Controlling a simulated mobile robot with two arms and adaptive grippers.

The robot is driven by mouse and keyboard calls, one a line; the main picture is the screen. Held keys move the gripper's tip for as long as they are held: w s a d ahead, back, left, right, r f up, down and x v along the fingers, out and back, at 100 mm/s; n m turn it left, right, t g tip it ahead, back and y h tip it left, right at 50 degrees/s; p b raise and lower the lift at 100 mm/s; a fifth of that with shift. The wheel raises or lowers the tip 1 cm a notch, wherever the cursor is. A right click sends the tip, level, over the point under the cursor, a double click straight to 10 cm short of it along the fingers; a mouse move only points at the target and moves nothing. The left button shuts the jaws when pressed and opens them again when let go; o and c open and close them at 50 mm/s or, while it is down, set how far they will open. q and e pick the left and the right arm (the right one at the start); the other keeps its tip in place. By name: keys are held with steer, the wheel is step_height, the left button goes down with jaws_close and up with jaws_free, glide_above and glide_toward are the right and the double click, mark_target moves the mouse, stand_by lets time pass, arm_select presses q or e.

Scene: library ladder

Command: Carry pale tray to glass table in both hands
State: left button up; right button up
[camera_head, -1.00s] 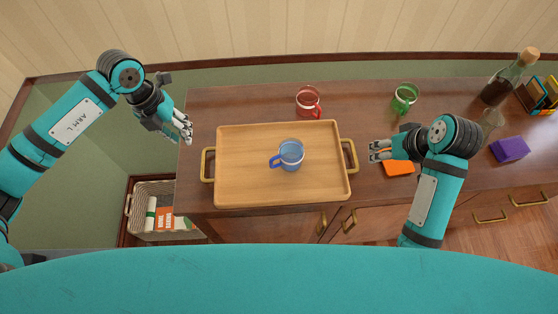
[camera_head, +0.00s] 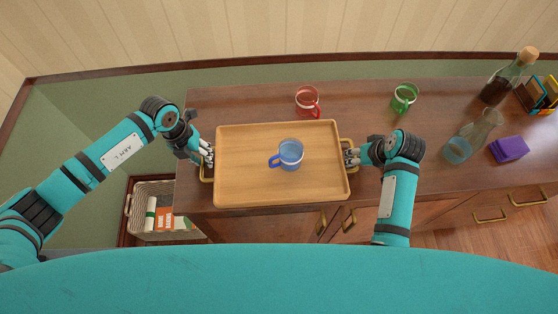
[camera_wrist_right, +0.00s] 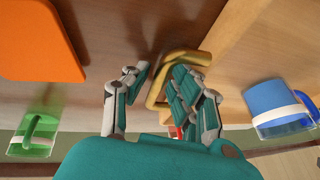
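The pale wooden tray (camera_head: 250,185) lies flat on the brown cabinet top, with a brass handle at each end. A blue mug (camera_head: 291,154) with a pale band stands on it, and also shows in the right wrist view (camera_wrist_right: 275,100). My left gripper (camera_head: 208,156) is at the tray's left handle (camera_head: 206,174), whose far part it hides; its finger gap is unclear. My right gripper (camera_head: 350,157) is at the right handle. In the right wrist view my right gripper (camera_wrist_right: 165,85) has its fingers apart, close about the brass handle (camera_wrist_right: 180,56). The glass table is not identifiable.
Behind the tray stand a red mug (camera_head: 308,100) and a green mug (camera_head: 404,97). To the right are a clear carafe (camera_head: 473,137), a dark bottle (camera_head: 505,78) and a purple block (camera_head: 509,149). An orange item (camera_wrist_right: 40,40) lies near my right gripper. A basket (camera_head: 150,205) stands lower left.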

arm_select(q)
jaws_close()
arm_select(e)
jaws_close()
arm_select(q)
steer(key=shift+r, duration=0.15)
arm_select(e)
steer(key=shift+r, duration=0.15)
